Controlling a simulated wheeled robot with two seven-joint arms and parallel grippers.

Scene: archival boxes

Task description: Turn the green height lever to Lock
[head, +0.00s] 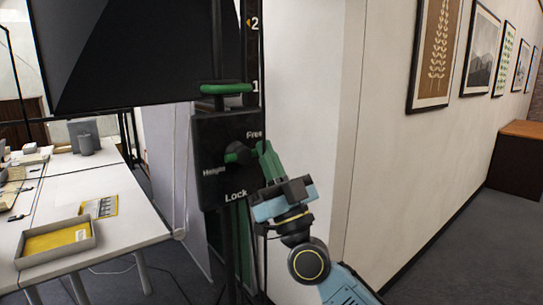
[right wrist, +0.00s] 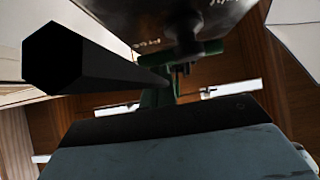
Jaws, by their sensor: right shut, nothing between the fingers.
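A black panel (head: 212,181) on an upright stand carries the words Height, Free and Lock, with Free at its upper right and Lock at its lower edge. The green height lever (head: 266,160) runs from a dark round hub (head: 237,153) to the right and slightly down, between the two words. My right gripper (head: 277,190) is shut and empty at the lever's lower right end, partly covering it; I cannot tell whether they touch. In the right wrist view, green parts (right wrist: 158,97) of the lever show beyond the gripper, under the dark panel (right wrist: 200,22). My left gripper is out of view.
A white table (head: 118,205) with a grey tray (head: 55,258) stands at the left. A white wall (head: 310,100) is close behind at the right.

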